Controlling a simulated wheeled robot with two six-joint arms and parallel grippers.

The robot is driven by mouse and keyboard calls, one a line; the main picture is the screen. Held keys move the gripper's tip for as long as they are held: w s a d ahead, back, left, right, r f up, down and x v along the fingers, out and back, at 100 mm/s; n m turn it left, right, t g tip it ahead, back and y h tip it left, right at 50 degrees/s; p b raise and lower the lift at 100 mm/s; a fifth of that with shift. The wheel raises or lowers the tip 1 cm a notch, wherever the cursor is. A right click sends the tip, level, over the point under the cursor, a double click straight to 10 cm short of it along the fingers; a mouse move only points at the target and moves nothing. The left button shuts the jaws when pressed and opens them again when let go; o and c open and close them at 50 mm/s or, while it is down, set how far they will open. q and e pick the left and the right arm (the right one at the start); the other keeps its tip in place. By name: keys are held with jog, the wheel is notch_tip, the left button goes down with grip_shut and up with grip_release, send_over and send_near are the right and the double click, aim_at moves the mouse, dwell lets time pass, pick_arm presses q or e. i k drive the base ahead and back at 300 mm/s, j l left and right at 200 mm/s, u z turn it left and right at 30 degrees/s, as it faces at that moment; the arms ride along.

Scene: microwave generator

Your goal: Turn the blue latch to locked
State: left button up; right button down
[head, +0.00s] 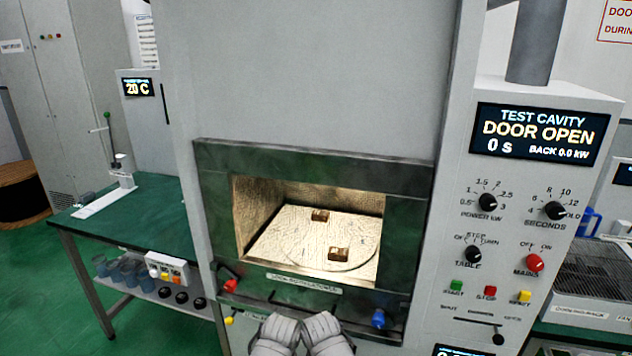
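The cavity opening (310,228) is lit and uncovered, and the display (538,134) reads DOOR OPEN. My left gripper (275,332) and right gripper (324,328) are side by side at the bottom middle, left of the blue latch and apart from it. Their fingers are too unclear to show whether they are open.
Two small brown blocks, one at the back (320,215) and one in front (339,254), sit inside the cavity. A red knob (230,286) and a yellow one (229,320) are at the frame's left. The control panel (497,240) stands right; a green table (150,220) stands left.

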aim_at(381, 320)
jog(key=k+j+z, duration=0.15)
jog(key=z, duration=0.2)
jog(key=k+z, duration=0.35)
jog(key=k, duration=0.05)
